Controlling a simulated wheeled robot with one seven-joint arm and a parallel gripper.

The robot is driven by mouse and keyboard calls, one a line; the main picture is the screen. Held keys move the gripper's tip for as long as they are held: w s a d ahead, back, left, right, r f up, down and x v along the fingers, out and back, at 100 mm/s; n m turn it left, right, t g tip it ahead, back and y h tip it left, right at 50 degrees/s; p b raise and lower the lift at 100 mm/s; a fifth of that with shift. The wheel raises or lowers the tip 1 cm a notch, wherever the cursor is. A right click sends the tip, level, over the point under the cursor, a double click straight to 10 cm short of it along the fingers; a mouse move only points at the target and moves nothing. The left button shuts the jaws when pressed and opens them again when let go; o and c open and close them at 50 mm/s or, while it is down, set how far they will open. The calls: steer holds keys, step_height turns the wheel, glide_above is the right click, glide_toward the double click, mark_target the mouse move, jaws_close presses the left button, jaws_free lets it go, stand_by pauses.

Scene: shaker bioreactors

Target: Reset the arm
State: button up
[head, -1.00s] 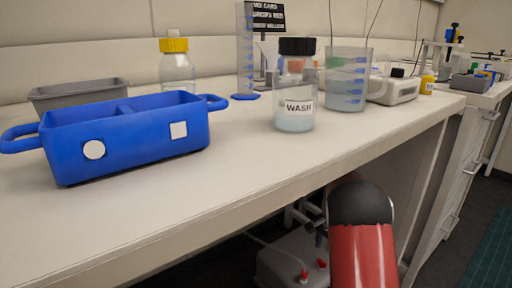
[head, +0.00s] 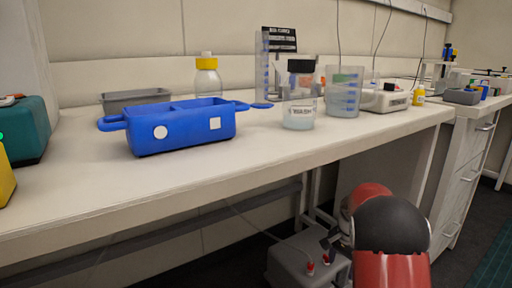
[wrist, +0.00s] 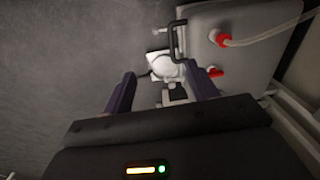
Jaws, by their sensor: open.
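My gripper (wrist: 163,92) shows in the wrist view with its two dark purple fingers apart and nothing between them. It points down toward the grey floor, beside a grey box under the bench. In the head view my red and black arm is low at the bottom right, in front of the bench and below its top. My gripper cannot be made out in the head view.
The bench (head: 300,152) bears a blue two-compartment tote (head: 185,135), a grey tray (head: 135,96), a yellow-capped bottle (head: 208,80), a WASH bottle (head: 299,100) and a beaker (head: 343,92). A grey box (head: 305,262) with red fittings sits on the floor below. The bench's front edge is near my arm.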

steer(key=s+a+r+n+t+p, duration=0.1)
steer(key=s+a+r, duration=0.15)
steer(key=r, duration=0.35)
steer(key=s+a+r+n, duration=0.1)
steer(key=s+r, duration=0.3)
steer(key=r, duration=0.1)
steer(key=s+a+r+n+t+p, duration=0.1)
steer(key=s+a+r+n, duration=0.1)
steer(key=s, duration=0.6)
steer(key=s+a+r+n+t+p, duration=0.1)
steer(key=s+a+r+n, duration=0.1)
steer(key=s+r, duration=0.3)
steer(key=s+a+r+n+t+p, duration=0.1)
steer(key=s+a+r+n+t, duration=0.1)
steer(key=s, duration=1)
steer(key=a+r+n, duration=0.1)
steer(key=n, duration=0.1)
steer(key=shift+s+r+n+p, duration=0.3)
steer(key=shift+s, duration=0.05)
